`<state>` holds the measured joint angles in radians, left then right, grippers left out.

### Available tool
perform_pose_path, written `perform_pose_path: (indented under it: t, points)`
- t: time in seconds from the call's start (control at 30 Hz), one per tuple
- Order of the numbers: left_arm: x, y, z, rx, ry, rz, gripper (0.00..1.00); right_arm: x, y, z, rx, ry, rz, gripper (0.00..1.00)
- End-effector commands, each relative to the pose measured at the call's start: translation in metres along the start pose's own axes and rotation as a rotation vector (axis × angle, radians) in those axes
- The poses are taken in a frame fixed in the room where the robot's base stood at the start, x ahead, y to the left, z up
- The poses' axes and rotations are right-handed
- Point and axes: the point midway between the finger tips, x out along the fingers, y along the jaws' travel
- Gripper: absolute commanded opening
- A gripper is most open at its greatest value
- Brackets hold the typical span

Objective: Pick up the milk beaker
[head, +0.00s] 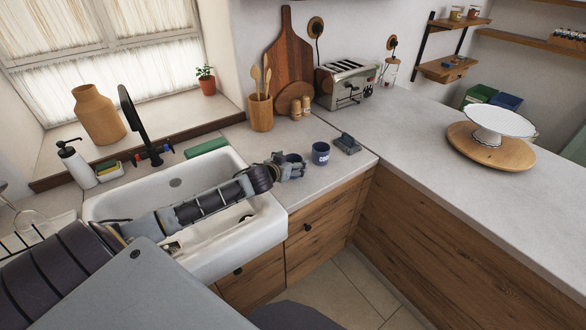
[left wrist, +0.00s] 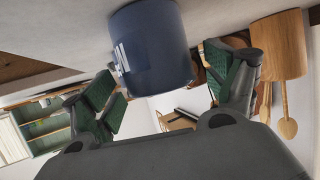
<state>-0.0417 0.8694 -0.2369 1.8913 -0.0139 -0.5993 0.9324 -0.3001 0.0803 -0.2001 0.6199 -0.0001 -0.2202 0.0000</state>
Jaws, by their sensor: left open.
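The milk beaker (head: 320,153) is a small dark blue cup with a pale label. It stands upright on the grey counter to the right of the sink. My left gripper (head: 294,165) is open just to the left of the beaker, at counter height. In the left wrist view, which is upside down, the beaker (left wrist: 152,45) appears ahead of and between the two spread green-padded fingers (left wrist: 170,90). A gap shows on each side, and I see no contact. My right gripper is not in view.
A small dark grey object (head: 347,144) lies right of the beaker. The white sink (head: 235,250) lies under my left arm. The right counter has clear room before the cake stand (head: 498,122).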

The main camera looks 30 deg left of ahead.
Motion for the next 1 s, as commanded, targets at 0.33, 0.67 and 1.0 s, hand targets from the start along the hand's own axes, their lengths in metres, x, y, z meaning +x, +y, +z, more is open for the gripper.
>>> perform_pose_path:
  t: [0.33,0.67,1.0]
  points:
    - [0.013,0.001,-0.001,0.001,0.001,0.001,0.86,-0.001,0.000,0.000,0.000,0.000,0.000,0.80]
    - [0.013,0.000,0.000,0.001,0.000,0.001,0.86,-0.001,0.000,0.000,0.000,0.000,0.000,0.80]
    - [0.013,0.000,0.000,0.001,0.000,0.001,0.58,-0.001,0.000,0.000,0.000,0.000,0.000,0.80]
